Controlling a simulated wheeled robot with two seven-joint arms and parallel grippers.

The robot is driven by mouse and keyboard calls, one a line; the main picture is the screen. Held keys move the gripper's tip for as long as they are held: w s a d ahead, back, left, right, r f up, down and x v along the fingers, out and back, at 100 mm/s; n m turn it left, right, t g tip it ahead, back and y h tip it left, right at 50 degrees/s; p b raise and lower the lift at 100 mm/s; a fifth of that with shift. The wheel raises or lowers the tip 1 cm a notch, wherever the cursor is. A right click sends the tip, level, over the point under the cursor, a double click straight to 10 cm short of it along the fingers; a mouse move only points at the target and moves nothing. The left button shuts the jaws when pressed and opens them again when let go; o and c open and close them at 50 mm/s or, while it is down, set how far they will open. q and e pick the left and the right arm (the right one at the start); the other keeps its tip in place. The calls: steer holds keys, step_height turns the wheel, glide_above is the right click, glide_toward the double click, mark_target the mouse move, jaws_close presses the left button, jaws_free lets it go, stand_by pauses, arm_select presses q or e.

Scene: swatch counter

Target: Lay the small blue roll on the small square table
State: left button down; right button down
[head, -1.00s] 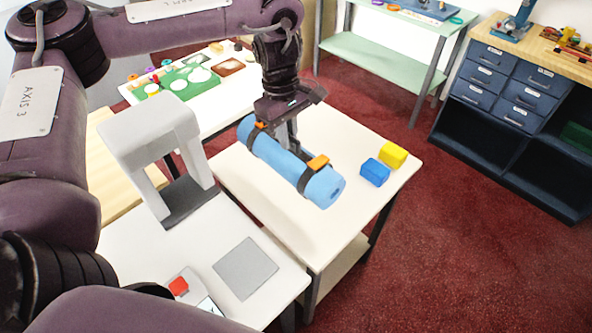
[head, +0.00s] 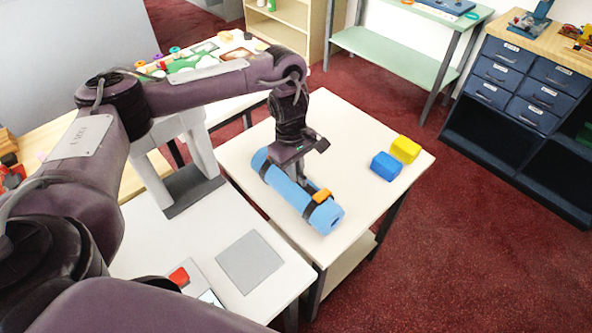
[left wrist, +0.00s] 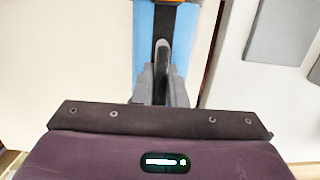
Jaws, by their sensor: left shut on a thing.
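The blue roll (head: 281,185), with black straps and orange buckles, lies slantwise at or just above the top of the small square table (head: 345,135). I cannot tell whether it touches the top. My left gripper (head: 300,178) comes down from above and is shut on the roll near its middle. In the left wrist view the gripper fingers (left wrist: 161,85) are at the roll's black strap, with the blue roll (left wrist: 146,25) beyond them. My right gripper is not in view.
A blue block (head: 386,166) and a yellow block (head: 405,149) sit at the table's right side. A white table with a grey square (head: 251,262) and a grey arch (head: 203,145) adjoins at the left. A dark blue drawer cabinet (head: 530,110) stands at the right.

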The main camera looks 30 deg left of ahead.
arm_select(q)
steer(key=shift+r, duration=0.1)
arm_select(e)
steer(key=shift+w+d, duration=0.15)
arm_select(q)
steer(key=c, duration=1.5)
jaws_free()
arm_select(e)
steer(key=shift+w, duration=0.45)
